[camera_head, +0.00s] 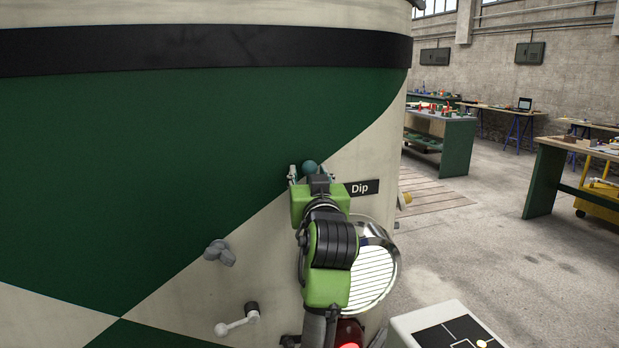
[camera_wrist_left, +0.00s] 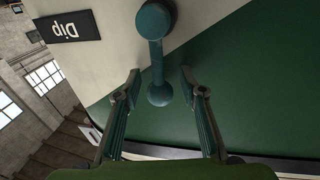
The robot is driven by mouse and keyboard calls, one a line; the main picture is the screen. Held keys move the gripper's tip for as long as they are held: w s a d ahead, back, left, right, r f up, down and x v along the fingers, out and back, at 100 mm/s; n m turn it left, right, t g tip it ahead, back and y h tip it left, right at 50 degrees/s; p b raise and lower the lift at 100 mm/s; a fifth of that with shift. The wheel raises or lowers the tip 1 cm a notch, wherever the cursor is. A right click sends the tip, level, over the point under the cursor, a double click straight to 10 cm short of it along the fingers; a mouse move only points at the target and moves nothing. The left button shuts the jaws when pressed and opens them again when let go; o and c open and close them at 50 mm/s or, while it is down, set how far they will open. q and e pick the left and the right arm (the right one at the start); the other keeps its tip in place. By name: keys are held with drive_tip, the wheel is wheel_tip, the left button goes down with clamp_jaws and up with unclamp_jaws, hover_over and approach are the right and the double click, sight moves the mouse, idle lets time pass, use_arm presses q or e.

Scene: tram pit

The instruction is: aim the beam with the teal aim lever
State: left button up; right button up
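The teal aim lever (camera_wrist_left: 156,55) shows in the left wrist view as a round hub, a short rod and a ball knob, beside an upside-down "Dip" label (camera_wrist_left: 66,27). In the head view only its teal ball (camera_head: 309,167) shows clearly; my left gripper (camera_head: 308,176) hides much of the rest. In the left wrist view my left gripper (camera_wrist_left: 160,76) is open, with one finger on each side of the rod and ball. Gaps show on both sides. The round headlamp (camera_head: 375,280) sits below the lever, partly behind my left arm. My right gripper is not in view.
A grey knob (camera_head: 220,252) and a small lever with a pale ball (camera_head: 237,320) stick out of the green and cream tram front (camera_head: 170,170). A panel with a dark screen and a yellow spot (camera_head: 450,332) stands at lower right. Workbenches (camera_head: 440,130) stand far back; open floor lies right.

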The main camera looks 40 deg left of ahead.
use_arm(q)
drive_tip(key=shift+f, duration=0.2)
drive_tip(key=shift+s+d, duration=0.15)
drive_tip(key=shift+d, duration=0.25)
drive_tip(key=v, duration=1.1)
drive_tip(key=shift+s, duration=0.15)
drive_tip(key=shift+r, duration=0.1)
